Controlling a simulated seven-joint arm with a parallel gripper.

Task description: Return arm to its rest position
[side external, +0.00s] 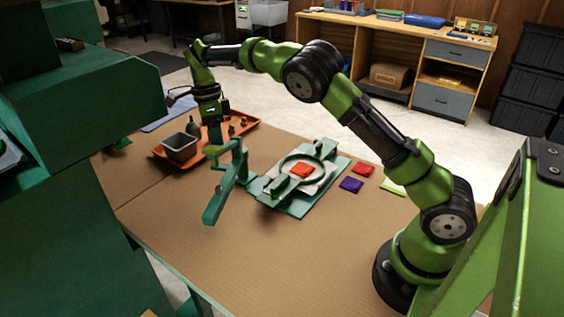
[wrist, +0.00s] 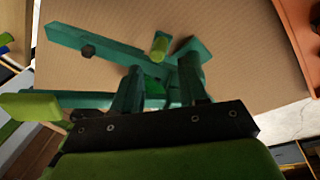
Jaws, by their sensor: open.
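My arm reaches from its base at the right across to the far left of the table. My gripper (side external: 214,133) points down beside the orange tray, near the top of the teal lever stand (side external: 228,178). In the wrist view my gripper (wrist: 160,82) has its two fingers apart, with no object clearly held between them. Teal bars (wrist: 120,45) and a yellow-green knob (wrist: 160,46) of the stand show beyond the fingertips. I cannot tell whether the fingers touch the stand.
An orange tray (side external: 165,153) holds a grey bin (side external: 180,147) and small dark items. A teal fixture (side external: 297,209) with a ring carries an orange patch (side external: 301,170). Red (side external: 363,170) and purple (side external: 351,185) squares lie beside it. The table front (side external: 270,260) is clear.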

